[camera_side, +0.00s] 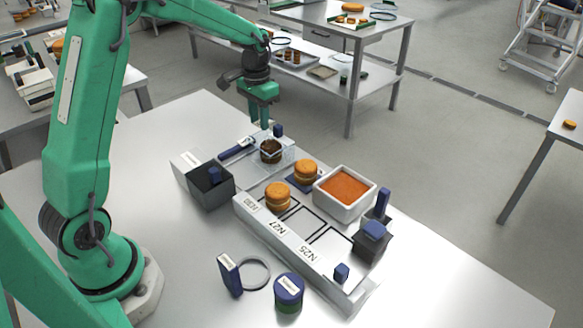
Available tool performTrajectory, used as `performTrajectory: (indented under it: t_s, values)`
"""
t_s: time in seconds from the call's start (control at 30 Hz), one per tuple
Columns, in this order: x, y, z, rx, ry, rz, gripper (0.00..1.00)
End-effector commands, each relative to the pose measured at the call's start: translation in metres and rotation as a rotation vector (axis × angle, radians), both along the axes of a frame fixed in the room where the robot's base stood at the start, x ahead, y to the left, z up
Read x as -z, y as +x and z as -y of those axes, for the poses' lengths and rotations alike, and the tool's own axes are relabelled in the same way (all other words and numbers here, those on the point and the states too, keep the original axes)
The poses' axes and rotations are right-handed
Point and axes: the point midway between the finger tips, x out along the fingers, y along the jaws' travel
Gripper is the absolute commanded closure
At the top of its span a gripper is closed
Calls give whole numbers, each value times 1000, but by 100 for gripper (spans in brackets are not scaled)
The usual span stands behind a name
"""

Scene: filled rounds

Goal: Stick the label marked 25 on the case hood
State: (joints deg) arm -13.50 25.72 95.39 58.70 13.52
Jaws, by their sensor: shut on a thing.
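A clear case hood (287,158) stands around a dark brown filled round (270,150) at the back of the work area. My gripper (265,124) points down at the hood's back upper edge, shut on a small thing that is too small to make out. I cannot tell whether the gripper or what it holds touches the hood. White labels marked N25 (309,254) and N27 (280,228) show on the front of a pale tray (330,279), with another label (250,205) at its left end.
Two orange rounds (278,196) (305,171) stand near a white bin of orange filling (345,188). A dark open box (210,186) is at left, another dark box (370,243) at right. A blue tub (289,290) and a ring (254,273) lie in front. The table's right front is clear.

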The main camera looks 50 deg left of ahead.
Motion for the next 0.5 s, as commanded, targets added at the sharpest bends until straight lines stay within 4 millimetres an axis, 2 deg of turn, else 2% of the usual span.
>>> performTrajectory:
  t_s: [0.5]
  values:
    - [30,0,0,0,0,-2,80]
